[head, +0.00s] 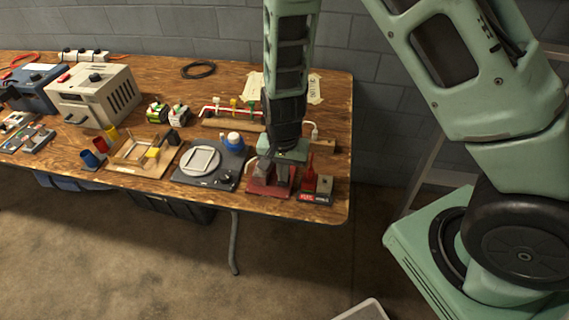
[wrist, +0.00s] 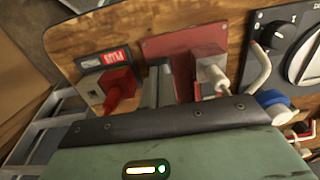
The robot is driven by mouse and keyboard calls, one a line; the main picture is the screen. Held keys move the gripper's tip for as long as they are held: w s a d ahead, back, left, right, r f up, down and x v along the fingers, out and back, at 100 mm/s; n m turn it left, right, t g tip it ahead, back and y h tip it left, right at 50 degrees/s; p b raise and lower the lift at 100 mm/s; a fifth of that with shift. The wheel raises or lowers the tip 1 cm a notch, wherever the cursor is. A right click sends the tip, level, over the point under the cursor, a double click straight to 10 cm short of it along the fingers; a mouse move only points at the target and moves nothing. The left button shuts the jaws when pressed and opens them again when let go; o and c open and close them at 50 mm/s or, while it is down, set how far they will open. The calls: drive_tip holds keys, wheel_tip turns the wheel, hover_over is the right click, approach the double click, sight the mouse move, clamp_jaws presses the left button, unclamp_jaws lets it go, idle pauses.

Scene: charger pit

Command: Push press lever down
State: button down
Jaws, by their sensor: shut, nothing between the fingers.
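The press (head: 265,187) is a red base with grey metal parts near the front right of the table. In the wrist view its red plate (wrist: 158,47) and grey block (wrist: 207,65) show, with a pale handle (wrist: 215,80) beside the block. I take this handle for the press lever; its full length and angle are partly hidden. My gripper (head: 279,170) is over the press, pointing down. Its narrow fingers (wrist: 158,76) are together and empty, at the press's edge in the wrist view. I cannot tell whether they touch it.
A dark box with a red switch (head: 309,177) stands close right of the press. A pipe with coloured valves (head: 233,105) lies behind. The table's right edge is near.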

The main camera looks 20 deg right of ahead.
wheel_tip(320, 180, up, 8)
drive_tip(key=p, duration=0.7)
drive_tip(key=shift+p, duration=0.35)
idle(0.5)
drive_tip(key=s+a+r+n+y, duration=0.1)
drive_tip(key=s+a+r+n, duration=0.35)
drive_tip(key=r, duration=0.25)
drive_tip(key=s+a+r+n+y, duration=0.1)
drive_tip(key=s+a+r+n, duration=0.2)
drive_tip(key=s+r, duration=0.3)
drive_tip(key=s+d+r+n+h, duration=0.1)
drive_tip(key=s+r+n, duration=0.6)
drive_tip(key=s+r, duration=0.1)
drive_tip(key=shift+s+d, duration=0.15)
drive_tip(key=shift+s, duration=0.65)
